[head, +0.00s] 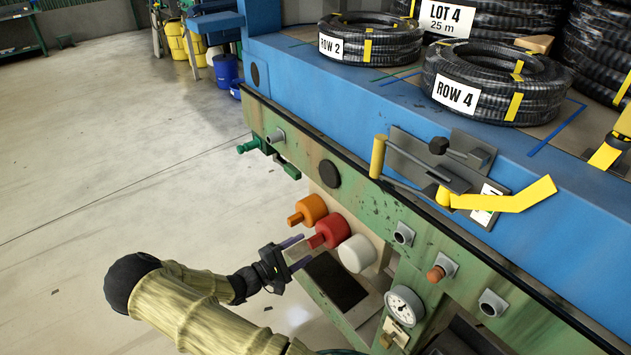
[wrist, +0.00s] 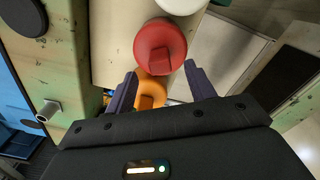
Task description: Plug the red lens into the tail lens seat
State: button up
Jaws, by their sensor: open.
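The red lens (head: 332,231) is a round cap with a narrow grip stub, sitting on a cream panel between an orange lens (head: 310,209) and a white lens (head: 357,254). My gripper (head: 306,250) is open and empty, its fingertips close to the red stub. In the wrist view, the red lens (wrist: 160,43) lies just beyond and between the fingertips (wrist: 160,69); the orange lens (wrist: 151,91) shows between the fingers. Grey square sockets (head: 403,234) line the green beam; another holds an orange-brown plug (head: 437,272). I cannot tell which is the tail lens seat.
The green beam (head: 345,205) runs below a blue bench top (head: 300,60) carrying hose coils (head: 497,82). A yellow-handled lever (head: 500,198) juts over the edge. A pressure gauge (head: 404,306) sits low on the beam. A dark-topped tray (head: 336,279) lies beneath the lenses. Open floor lies left.

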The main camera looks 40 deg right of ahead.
jog(key=shift+a, duration=0.55)
jog(key=a+b, duration=0.3)
jog(key=a, duration=1.4)
jog(key=shift+s+a, duration=0.15)
jog(key=shift+s, duration=0.1)
jog(key=s+r+m+y+p, duration=0.2)
jog(key=s+r+y, duration=0.2)
jog(key=r+y, duration=0.2)
jog(key=s+r+m+t+y+p, duration=0.1)
jog(key=s+r+m+y+p, duration=0.1)
jog(key=r+y, duration=0.4)
jog(key=s+d+r+m+t+y+p, duration=0.1)
jog(key=s+r+y+p, duration=0.3)
jog(key=r, duration=0.6)
jog(key=shift+s+r+m+y, duration=0.3)
jog(key=shift+s+m+y, duration=0.4)
jog(key=shift+s+y, duration=0.35)
dwell(1.4)
